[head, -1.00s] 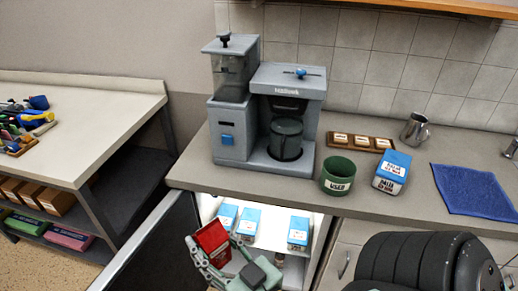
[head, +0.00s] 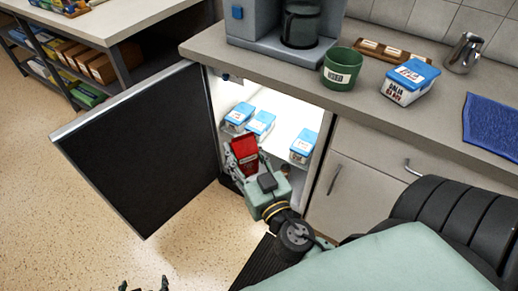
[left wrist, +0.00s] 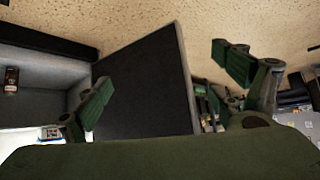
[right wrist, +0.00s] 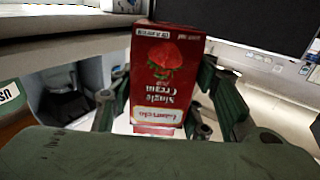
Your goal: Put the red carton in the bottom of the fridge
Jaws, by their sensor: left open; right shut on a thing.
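The red carton (head: 244,157) is in my right gripper (head: 246,164), in front of the open fridge (head: 284,105) under the counter. In the right wrist view the carton (right wrist: 168,75) stands between the fingers (right wrist: 172,100), its "Single Cream" print upside down in the picture. The fridge door (head: 140,145) hangs wide open to the left. The fridge bottom is mostly hidden behind the carton and my gripper. My left gripper shows only its fingertips (head: 145,286) at the bottom edge; in the left wrist view it is open and empty (left wrist: 165,80).
Blue-lidded tubs (head: 302,146) stand on the lit upper level inside the fridge. The counter (head: 285,70) above holds a green pot (head: 342,69), another blue-lidded tub (head: 410,82) and a metal jug (head: 466,53). The floor (head: 185,245) left of my right arm is clear.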

